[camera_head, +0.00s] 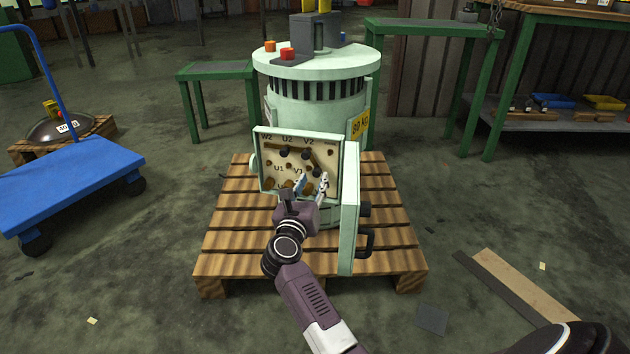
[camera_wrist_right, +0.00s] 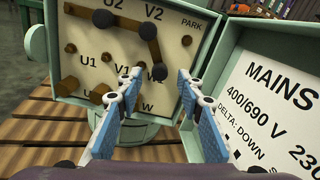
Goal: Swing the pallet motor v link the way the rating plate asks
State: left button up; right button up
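The pale green pallet motor (camera_head: 318,98) stands upright on a wooden pallet, its terminal box open. On the cream terminal board (camera_wrist_right: 85,45), the dark v link (camera_wrist_right: 153,47) runs from the V2 post down and slightly right to a black knob (camera_wrist_right: 158,72). It also shows in the head view (camera_head: 313,161). My right gripper (camera_wrist_right: 160,75) is open in front of the board; in the wrist view the knob appears between its fingertips, contact unclear. The rating plate (camera_wrist_right: 270,100) inside the door reads "MAINS 400/690 V 230" and "DELTA: DOWN", cut off at right. My left gripper is out of view.
Another dark link bar (camera_wrist_right: 84,12) runs along the top row. The open box door (camera_head: 349,215) stands right of my right gripper. A blue cart (camera_head: 80,180) is at left, a green bench (camera_head: 215,71) behind. Planks (camera_head: 520,285) lie on the floor at right.

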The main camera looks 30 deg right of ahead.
aim_at(316, 174)
jog(key=shift+b+x, duration=0.6)
jog(key=shift+x, duration=1.3)
grip_shut()
